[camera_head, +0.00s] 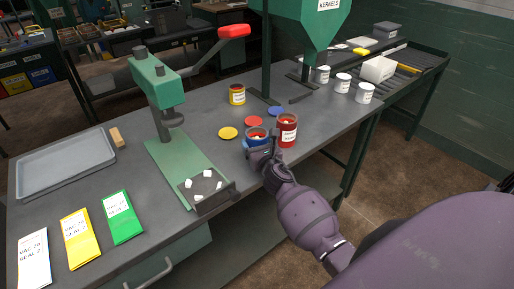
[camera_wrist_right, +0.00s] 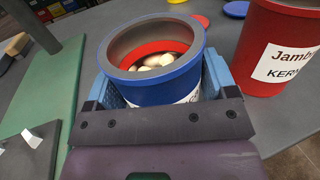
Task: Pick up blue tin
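The blue tin (camera_head: 256,134) stands near the front edge of the workbench in the head view, with pale kernels inside. In the right wrist view the blue tin (camera_wrist_right: 160,88) is large, with its open grey rim, red inner ring and white label. My right gripper (camera_head: 261,147) is at the tin's near side. In the wrist view the light-blue fingers of my right gripper (camera_wrist_right: 162,85) flank the tin left and right. Whether they press on it I cannot tell. The tin seems to stand on the bench. My left gripper is not in view.
A red labelled tin (camera_head: 287,131) stands close on the right. A yellow tin (camera_head: 237,95) and coloured lids (camera_head: 254,121) lie beyond. A green press (camera_head: 165,110) stands left, with a grey tray (camera_head: 66,163) and seal packets (camera_head: 80,237). A green hopper (camera_head: 308,25) stands behind.

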